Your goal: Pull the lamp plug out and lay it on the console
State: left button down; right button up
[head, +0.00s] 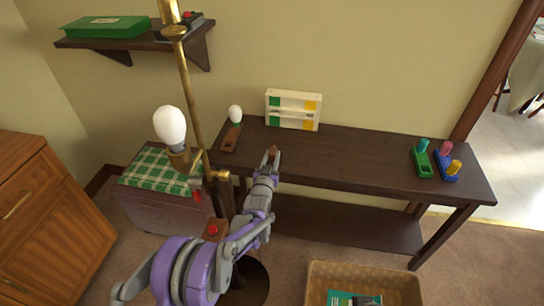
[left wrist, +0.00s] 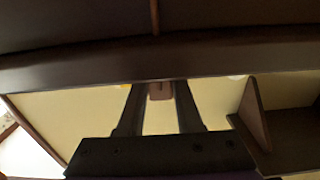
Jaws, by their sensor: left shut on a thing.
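My left gripper (head: 271,160) is shut on a small brown plug (head: 274,152), over the front part of the dark console (head: 350,160) in the head view. I cannot tell whether the plug touches the top. The left wrist view also shows the plug (left wrist: 160,90) between the two fingers, with a thin brown cord (left wrist: 155,16) beyond it. The brass lamp (head: 187,90) stands left of the console, with a large white bulb (head: 170,126) on a side arm. No socket shows at the plug. My right gripper is out of view.
On the console are a brown holder with a small bulb (head: 232,136), a white, green and yellow box (head: 293,110) at the back, and coloured pegged blocks (head: 435,160) at right. The middle is clear. A wicker basket (head: 395,285) stands in front; a shelf (head: 135,41) hangs upper left.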

pick_arm(q)
jog(key=c, duration=0.5)
grip_release()
jog(key=s+a+p, duration=0.1)
jog(key=s+a, duration=0.1)
jog(key=s, duration=0.8)
jog(key=shift+s, duration=0.3)
